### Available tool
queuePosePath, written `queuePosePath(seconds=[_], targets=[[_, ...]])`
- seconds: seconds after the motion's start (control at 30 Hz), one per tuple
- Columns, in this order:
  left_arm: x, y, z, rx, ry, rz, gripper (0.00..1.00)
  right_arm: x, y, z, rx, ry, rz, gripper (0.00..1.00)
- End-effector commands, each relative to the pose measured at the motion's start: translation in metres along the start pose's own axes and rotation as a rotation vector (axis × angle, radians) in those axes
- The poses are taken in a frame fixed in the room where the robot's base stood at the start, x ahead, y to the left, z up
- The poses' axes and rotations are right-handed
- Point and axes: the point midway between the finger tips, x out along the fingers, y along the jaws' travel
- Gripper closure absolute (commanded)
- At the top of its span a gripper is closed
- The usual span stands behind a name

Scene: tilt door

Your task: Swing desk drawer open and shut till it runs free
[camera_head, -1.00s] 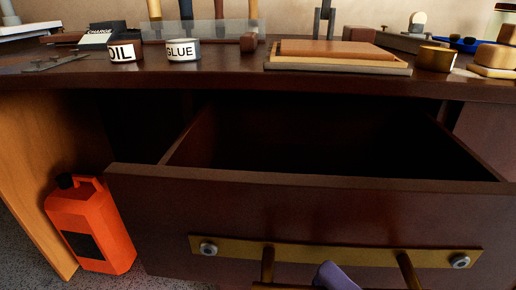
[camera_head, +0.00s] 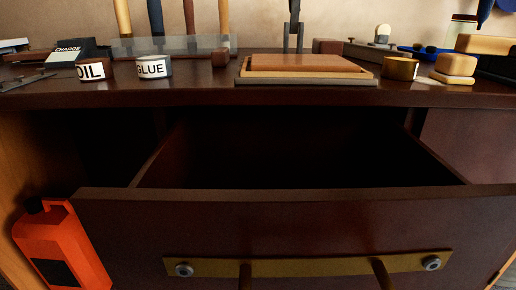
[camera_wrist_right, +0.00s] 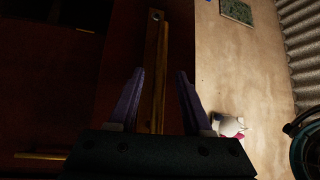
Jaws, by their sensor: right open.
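The desk drawer (camera_head: 300,222) is dark red-brown and stands open below the desk top. Its inside looks dark, and nothing can be made out in it. The brass handle (camera_head: 310,266) runs along the lower part of its front, on a plate with a round bolt at each end. My right gripper (camera_wrist_right: 158,76) is open in the right wrist view. Its two purple fingers lie on either side of the brass handle bar (camera_wrist_right: 160,55), with gaps visible. Whether a finger touches the bar cannot be told. My left gripper is not in view.
The desk top (camera_head: 210,92) carries an oil tin (camera_head: 95,69), a glue tin (camera_head: 154,67), stacked boards (camera_head: 308,67) and a brass ring (camera_head: 400,68). An orange canister (camera_head: 60,245) stands left of the drawer, close to its front.

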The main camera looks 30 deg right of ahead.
Motion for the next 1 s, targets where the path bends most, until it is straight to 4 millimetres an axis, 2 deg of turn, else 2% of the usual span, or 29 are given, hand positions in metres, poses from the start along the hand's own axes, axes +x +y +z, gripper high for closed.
queuePosePath(seconds=[0.03, 0.2, 0.4, 1.0], targets=[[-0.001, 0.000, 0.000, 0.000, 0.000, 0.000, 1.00, -0.012, 0.001, 0.001, 0.000, -0.003, 0.007, 0.51], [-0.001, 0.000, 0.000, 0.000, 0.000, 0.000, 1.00, -0.046, 0.001, 0.001, 0.000, -0.002, 0.005, 0.51], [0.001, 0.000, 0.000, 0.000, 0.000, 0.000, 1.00, -0.070, 0.000, 0.000, 0.000, -0.001, 0.001, 0.51], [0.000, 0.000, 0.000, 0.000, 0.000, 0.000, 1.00, -0.073, 0.000, 0.000, 0.000, 0.000, -0.001, 0.51]])
